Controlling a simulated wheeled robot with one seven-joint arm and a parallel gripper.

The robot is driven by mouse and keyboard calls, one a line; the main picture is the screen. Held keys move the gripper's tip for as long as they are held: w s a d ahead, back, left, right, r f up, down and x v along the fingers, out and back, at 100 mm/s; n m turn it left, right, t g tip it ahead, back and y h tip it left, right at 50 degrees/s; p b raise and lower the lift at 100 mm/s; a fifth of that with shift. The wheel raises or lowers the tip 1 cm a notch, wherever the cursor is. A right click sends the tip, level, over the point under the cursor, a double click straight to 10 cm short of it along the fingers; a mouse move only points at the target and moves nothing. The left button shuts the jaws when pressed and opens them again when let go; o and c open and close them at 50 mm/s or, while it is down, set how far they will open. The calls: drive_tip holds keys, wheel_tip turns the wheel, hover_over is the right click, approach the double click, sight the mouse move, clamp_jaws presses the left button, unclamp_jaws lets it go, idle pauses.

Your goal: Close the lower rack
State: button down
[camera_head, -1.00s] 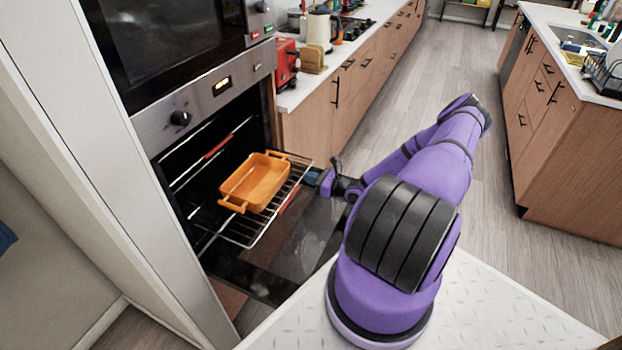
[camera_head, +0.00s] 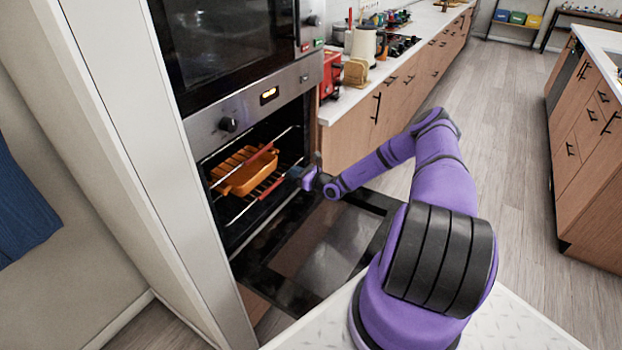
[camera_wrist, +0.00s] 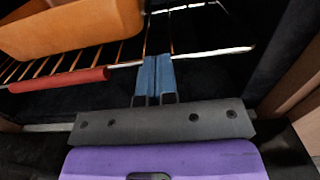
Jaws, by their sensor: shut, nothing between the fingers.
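The lower rack (camera_head: 238,210) sits inside the open oven, with a red strip on its front edge. An orange baking dish (camera_head: 243,171) rests on it. In the wrist view the rack's wires (camera_wrist: 55,70) run across the upper left, with the red strip (camera_wrist: 58,80) at the front and the dish (camera_wrist: 70,28) on top. My gripper (camera_head: 300,174) is at the right side of the oven opening, by the rack's front right. In the wrist view its blue fingers (camera_wrist: 155,75) are together and empty, at the rack's front edge; I cannot tell whether they touch it.
The oven door (camera_head: 325,245) is folded down below my gripper. An upper red-edged rack (camera_head: 250,163) is inside the oven. A counter with a red toaster (camera_head: 330,75) stands right of the oven. Floor is open beyond my arm.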

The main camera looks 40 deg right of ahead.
sight(286, 167)
drive_tip(key=x, duration=0.4)
drive_tip(key=shift+w+r, duration=0.15)
drive_tip(key=shift+w+a+r, duration=0.1)
